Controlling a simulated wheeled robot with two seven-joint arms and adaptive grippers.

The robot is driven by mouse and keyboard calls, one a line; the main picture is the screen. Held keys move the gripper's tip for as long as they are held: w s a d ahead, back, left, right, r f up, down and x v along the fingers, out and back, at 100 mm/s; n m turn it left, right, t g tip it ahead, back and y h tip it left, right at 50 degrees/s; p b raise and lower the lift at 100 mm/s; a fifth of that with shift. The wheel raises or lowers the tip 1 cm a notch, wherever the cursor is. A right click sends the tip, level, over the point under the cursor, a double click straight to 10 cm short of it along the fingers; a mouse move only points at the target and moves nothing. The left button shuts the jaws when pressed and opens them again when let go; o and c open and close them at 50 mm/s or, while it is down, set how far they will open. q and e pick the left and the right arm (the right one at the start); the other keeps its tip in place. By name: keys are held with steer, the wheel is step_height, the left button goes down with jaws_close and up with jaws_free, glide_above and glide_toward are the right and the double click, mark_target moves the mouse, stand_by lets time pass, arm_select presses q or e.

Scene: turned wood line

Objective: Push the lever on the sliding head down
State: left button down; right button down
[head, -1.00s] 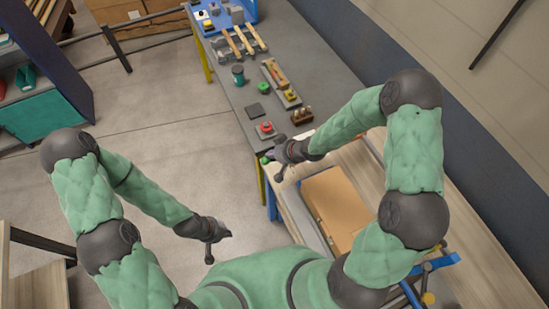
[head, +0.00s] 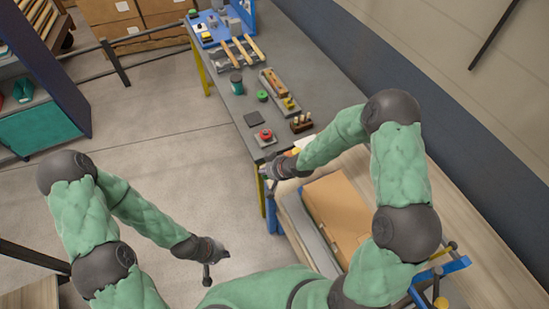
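A blue fixture (head: 207,39) with grey blocks and small knobs stands at the far end of the grey workbench (head: 236,103). It may hold the sliding head, but it is too small for me to make out a lever. My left gripper (head: 214,268) hangs over the floor at lower centre, away from the bench. My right gripper (head: 264,179) is at the bench's near end, far from the blue fixture. I see nothing held in either gripper, and their fingers are too small to tell open from shut.
On the bench are wooden bars (head: 242,50), a green-lidded cup (head: 237,84), a red button (head: 265,136), a dark square (head: 254,118) and a peg block (head: 301,123). A cardboard box (head: 340,208) lies near my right arm.

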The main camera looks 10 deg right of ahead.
steer(key=shift+r, duration=0.2)
steer(key=shift+r+p, duration=0.7)
steer(key=shift+p, duration=0.1)
steer(key=shift+w+a+r, duration=0.1)
steer(key=shift+r, duration=0.2)
steer(key=s+a+r+p, duration=0.1)
steer(key=s+a+r, duration=0.2)
steer(key=r, duration=0.7)
steer(key=s, duration=0.2)
steer(key=shift+s+r, duration=0.3)
steer(key=shift+r, duration=0.1)
steer(key=shift+a, duration=0.1)
